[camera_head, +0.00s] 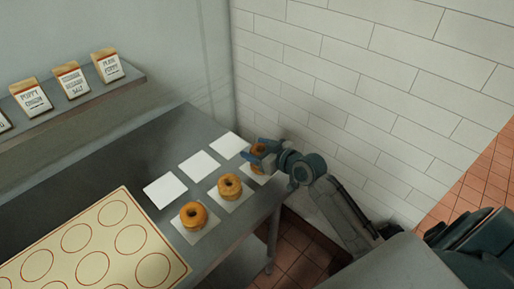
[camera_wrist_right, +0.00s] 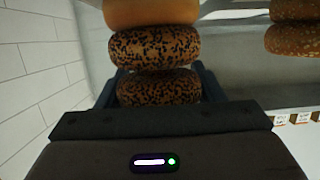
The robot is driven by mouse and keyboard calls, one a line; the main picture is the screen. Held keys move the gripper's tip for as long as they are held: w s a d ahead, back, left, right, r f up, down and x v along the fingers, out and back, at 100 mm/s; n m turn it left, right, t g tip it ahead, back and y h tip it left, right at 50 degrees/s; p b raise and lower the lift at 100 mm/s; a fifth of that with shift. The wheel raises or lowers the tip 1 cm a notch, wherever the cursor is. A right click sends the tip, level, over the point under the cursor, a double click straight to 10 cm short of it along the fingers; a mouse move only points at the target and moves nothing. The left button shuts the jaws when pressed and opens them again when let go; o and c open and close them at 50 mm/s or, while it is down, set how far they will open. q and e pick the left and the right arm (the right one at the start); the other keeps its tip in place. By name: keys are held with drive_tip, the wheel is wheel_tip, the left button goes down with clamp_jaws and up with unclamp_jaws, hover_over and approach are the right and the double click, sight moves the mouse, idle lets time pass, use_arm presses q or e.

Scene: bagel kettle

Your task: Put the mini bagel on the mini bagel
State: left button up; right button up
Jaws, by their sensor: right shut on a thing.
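My right gripper (camera_head: 262,156) is at the far right paper square on the grey table, with its blue fingers around a mini bagel (camera_head: 258,150). In the right wrist view the fingers (camera_wrist_right: 158,88) close on a dark-seeded mini bagel (camera_wrist_right: 160,87). Another dark-seeded mini bagel (camera_wrist_right: 155,47) and a plain golden one (camera_wrist_right: 150,12) line up with it, apparently touching. The fingers partly hide the held bagel. Two more bagel stacks stand on paper squares, a near one (camera_head: 193,214) and a middle one (camera_head: 230,186). My left gripper is not in view.
Three bare white squares (camera_head: 165,189) lie behind the bagel row on the table (camera_head: 118,165). A cream mat with red circles (camera_head: 92,245) covers the near left. A shelf with labelled packets (camera_head: 70,80) hangs at left. A white tiled wall (camera_head: 350,70) stands close beyond my right arm.

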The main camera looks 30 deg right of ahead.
drive_tip(key=shift+f+b, duration=0.35)
drive_tip(key=shift+f, duration=0.1)
drive_tip(key=o, duration=0.9)
drive_tip(key=shift+o, duration=0.2)
drive_tip(key=shift+r, duration=0.1)
drive_tip(key=shift+r, duration=0.2)
drive_tip(key=v, duration=1.2)
drive_tip(key=shift+r+p, duration=0.2)
drive_tip(key=shift+p, duration=0.1)
